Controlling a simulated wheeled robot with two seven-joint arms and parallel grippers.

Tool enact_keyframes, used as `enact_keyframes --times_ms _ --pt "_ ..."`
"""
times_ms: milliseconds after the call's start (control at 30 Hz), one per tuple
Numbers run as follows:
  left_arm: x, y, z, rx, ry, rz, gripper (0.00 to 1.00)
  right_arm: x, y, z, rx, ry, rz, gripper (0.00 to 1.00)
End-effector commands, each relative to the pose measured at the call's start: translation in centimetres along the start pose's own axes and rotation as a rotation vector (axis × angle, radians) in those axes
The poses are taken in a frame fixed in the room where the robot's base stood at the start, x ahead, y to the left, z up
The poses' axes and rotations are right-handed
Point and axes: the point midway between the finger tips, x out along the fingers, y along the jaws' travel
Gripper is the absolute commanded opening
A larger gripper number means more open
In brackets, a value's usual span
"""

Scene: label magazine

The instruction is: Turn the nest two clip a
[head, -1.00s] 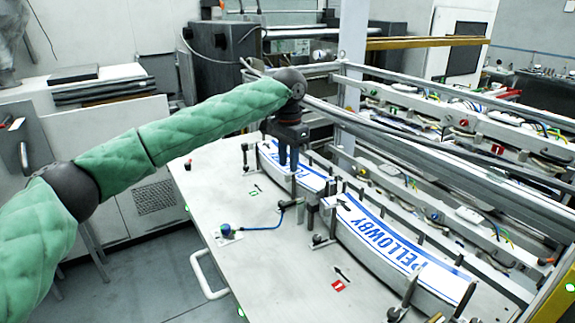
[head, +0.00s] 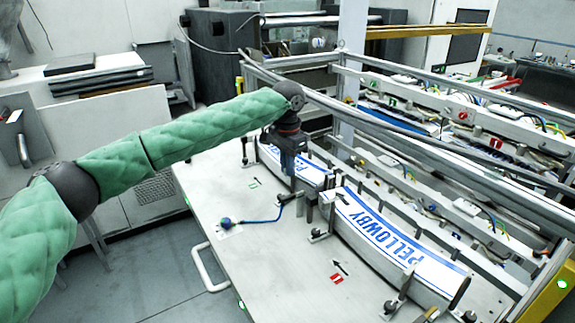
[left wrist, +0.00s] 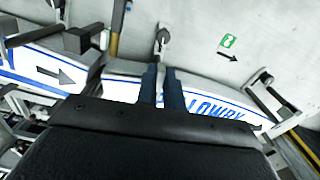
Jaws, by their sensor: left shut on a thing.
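My left gripper (head: 292,188) points down over the far nest, the one by the green plate mark. Its blue fingers are close together in the left wrist view (left wrist: 160,70). They look shut on the arm of a clip (left wrist: 160,38), whose dark head shows just beyond the fingertips; the gripped part is mostly hidden. In the head view this clip (head: 285,199) is at the fingers' near side. A white label with blue stripes (head: 315,171) lies in the nest beneath, partly covered by the fingers. Another clip (left wrist: 265,77) stands at the label's other end. My right gripper is not in view.
The green mark (left wrist: 228,42) has an arrow beside it. A nearer nest holds a PELLOWBY label (head: 395,240), by a red mark (head: 337,278).

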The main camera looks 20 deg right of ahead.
Motion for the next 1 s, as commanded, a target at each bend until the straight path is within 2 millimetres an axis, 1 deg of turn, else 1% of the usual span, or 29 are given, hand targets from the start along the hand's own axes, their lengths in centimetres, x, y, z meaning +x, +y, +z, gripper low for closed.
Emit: enact_keyframes --times_ms 267,467,667,1000 --pt "-0.2 -0.1 0.0 0.031 0.001 -0.001 0.0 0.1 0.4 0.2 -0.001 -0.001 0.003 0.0" --pt "-0.2 -0.3 -0.1 0.131 0.003 -0.001 0.0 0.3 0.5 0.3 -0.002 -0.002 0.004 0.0" --pt "-0.2 -0.7 -0.2 0.296 0.004 -0.001 0.0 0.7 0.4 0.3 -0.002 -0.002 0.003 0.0" --pt "-0.3 -1.3 -0.5 0.62 0.004 -0.003 0.0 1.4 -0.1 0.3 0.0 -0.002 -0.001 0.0"
